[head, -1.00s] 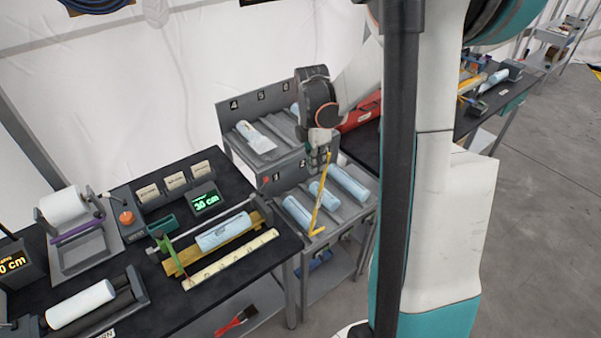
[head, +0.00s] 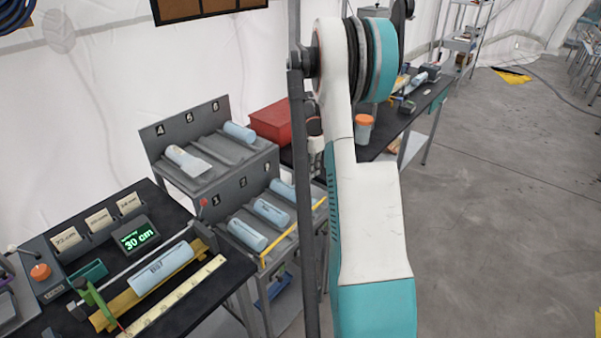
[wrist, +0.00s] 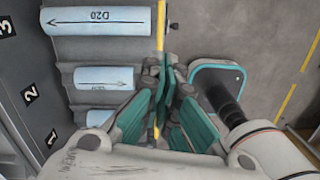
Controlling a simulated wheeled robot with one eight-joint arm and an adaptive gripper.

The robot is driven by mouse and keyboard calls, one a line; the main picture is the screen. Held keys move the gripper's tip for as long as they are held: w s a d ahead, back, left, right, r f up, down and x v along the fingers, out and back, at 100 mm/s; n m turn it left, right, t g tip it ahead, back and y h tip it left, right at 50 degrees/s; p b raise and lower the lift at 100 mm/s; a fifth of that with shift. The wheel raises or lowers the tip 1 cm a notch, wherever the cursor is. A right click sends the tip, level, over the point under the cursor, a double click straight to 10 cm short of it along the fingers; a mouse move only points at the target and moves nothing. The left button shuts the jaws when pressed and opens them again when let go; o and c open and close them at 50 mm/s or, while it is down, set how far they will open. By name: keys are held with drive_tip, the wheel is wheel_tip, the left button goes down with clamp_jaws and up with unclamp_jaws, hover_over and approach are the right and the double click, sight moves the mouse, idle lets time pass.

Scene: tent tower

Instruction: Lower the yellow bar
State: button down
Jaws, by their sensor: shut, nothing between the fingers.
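The yellow bar (head: 290,233) lies lowered along the front edge of the lower tray rack (head: 230,200), across the ends of its lanes. In the wrist view the bar (wrist: 160,32) runs down the picture past the tube ends and passes under my fingers. My gripper (wrist: 168,72) has its green-padded fingers shut with nothing between them, over the bar's line; I cannot tell whether they touch it. In the head view my gripper is mostly hidden by my own column and arm.
Blue tubes (head: 247,235) lie in lanes behind the bar. An upper rack (head: 215,160) holds more tubes, with a red bin (head: 275,122) behind it. A black bench (head: 190,308) with a ruler (head: 180,293) and a 30 cm display (head: 138,238) stands at left. Open floor lies at right.

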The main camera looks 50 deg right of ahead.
drive_tip(key=d+f+y+b, duration=0.1)
drive_tip(key=f+b, duration=0.1)
drive_tip(key=f, duration=0.3)
drive_tip(key=d+f+b, duration=0.2)
drive_tip(key=f, duration=0.3)
drive_tip(key=d+f+y+b, duration=0.1)
drive_tip(key=d+f+b, duration=0.1)
drive_tip(key=f, duration=0.3)
drive_tip(key=shift+w+d+y, duration=0.1)
drive_tip(key=shift+d+y, duration=0.1)
drive_tip(key=shift+y, duration=0.1)
drive_tip(key=shift+a+f, duration=0.1)
drive_tip(key=shift+f, duration=0.05)
drive_tip(key=shift+f, duration=0.1)
